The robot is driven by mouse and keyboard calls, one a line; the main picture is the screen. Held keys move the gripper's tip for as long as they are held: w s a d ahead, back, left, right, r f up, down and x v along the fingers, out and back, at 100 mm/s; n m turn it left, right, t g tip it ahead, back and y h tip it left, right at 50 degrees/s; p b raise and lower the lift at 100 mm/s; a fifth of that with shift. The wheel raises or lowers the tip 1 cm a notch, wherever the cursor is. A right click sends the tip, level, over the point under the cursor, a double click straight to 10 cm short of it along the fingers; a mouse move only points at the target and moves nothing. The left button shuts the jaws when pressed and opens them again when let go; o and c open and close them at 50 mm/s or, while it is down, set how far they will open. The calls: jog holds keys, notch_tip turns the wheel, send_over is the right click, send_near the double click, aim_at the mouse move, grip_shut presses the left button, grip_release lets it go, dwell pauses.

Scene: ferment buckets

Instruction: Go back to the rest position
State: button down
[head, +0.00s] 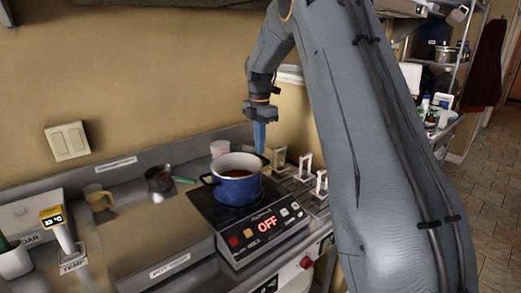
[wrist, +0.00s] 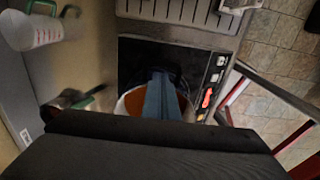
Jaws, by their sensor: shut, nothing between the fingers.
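My gripper (head: 260,137) points down with its blue fingers together and empty, just above and behind the right rim of a blue pot in the head view. In the wrist view my gripper (wrist: 163,95) shows as blue fingers in front of the pot. Brown liquid (head: 235,173) is in the pot. In the wrist view the pot (wrist: 128,103) is partly hidden by the fingers and my dark gripper body.
A white measuring cup (head: 219,148) stands behind the pot. White-handled items (head: 280,157) line the right side. Tiled floor lies farther right.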

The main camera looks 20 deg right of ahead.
jog(key=shift+r+p, duration=1.4)
jog(key=shift+r, duration=1.25)
jog(key=s+a+f+m+t, duration=0.1)
jog(key=s+a+f+m, duration=0.2)
jog(key=s+m, duration=0.6)
jog(key=s+a+f+m+t, duration=0.1)
jog(key=s+a+f+m, duration=0.4)
jog(key=s, duration=0.7)
jog(key=s+a+f+m+t, duration=0.1)
jog(key=s+a+m, duration=0.1)
jog(key=s+m, duration=0.75)
notch_tip(320, 180, down, 9)
jog(key=s+n+g+b, duration=0.1)
jog(key=n+b, duration=0.1)
jog(key=b, duration=0.5)
jog(key=shift+s+g+b, duration=0.15)
jog(key=shift+g+b, duration=0.15)
jog(key=shift+b, duration=0.1)
